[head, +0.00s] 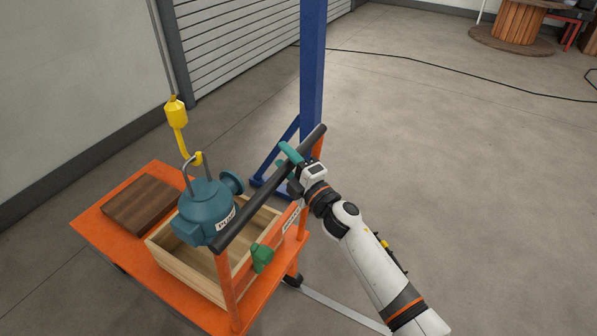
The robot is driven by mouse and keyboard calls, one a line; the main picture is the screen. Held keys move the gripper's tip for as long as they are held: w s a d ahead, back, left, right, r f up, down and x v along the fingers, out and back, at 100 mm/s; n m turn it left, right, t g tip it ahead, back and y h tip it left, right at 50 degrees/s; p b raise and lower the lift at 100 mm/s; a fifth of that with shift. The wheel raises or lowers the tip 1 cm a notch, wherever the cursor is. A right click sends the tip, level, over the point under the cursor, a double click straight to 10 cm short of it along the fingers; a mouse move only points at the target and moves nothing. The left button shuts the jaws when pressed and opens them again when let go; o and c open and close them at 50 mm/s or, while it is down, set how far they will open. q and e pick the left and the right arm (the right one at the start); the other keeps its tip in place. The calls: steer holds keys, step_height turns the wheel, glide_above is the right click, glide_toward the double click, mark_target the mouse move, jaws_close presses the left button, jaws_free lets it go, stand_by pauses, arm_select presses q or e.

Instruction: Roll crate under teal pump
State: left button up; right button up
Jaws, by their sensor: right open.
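The open wooden crate (187,275) sits on an orange cart (112,228). In the head view the pump overlaps the crate's back part and hides some of its inside; the exact gap between them cannot be told. My left gripper is out of view.
A brown wooden block (144,204) lies on the cart's left part. A blue hoist post (312,60) with splayed legs stands just behind the cart. A black cable crosses the floor; open floor lies right.

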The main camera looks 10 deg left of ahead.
steer(key=v, duration=1.1)
steer(key=shift+f, duration=0.15)
steer(key=shift+d, duration=0.15)
steer(key=w+d+f+m+h, duration=0.1)
steer(key=d+f+m+h, duration=0.25)
steer(key=f, duration=0.45)
steer(key=d+f+m+h, duration=0.3)
steer(key=d+f+m, duration=0.15)
steer(key=f, duration=0.45)
steer(key=s+d+f+m+g+h, duration=0.2)
steer(key=s+d+f+m, duration=0.25)
steer(key=f, duration=0.55)
steer(key=s+d+f+m+g+h, duration=0.1)
steer(key=s+d+f+m+h, duration=0.2)
steer(key=s+d+f, duration=0.55)
steer(key=s+d+f+m+g+h, duration=0.2)
steer(key=s+d+f+m+g, duration=0.2)
steer(key=s+f, duration=0.8)
steer(key=s+d+f+m+g, duration=0.1)
steer(key=s+f, duration=0.2)
steer(key=s, duration=0.4)
steer(key=s+d+f+m+g+h, duration=0.1)
steer(key=s+d+f+m+g, duration=0.1)
steer(key=s, duration=0.6)
steer(key=s+d+f+m+g, duration=0.1)
steer(key=s+f+m+g, duration=0.1)
steer(key=s, duration=0.6)
steer(key=shift+s+d+f+p, duration=0.25)
steer(key=shift+d+f+p, duration=0.1)
steer(key=shift+f, duration=0.45)
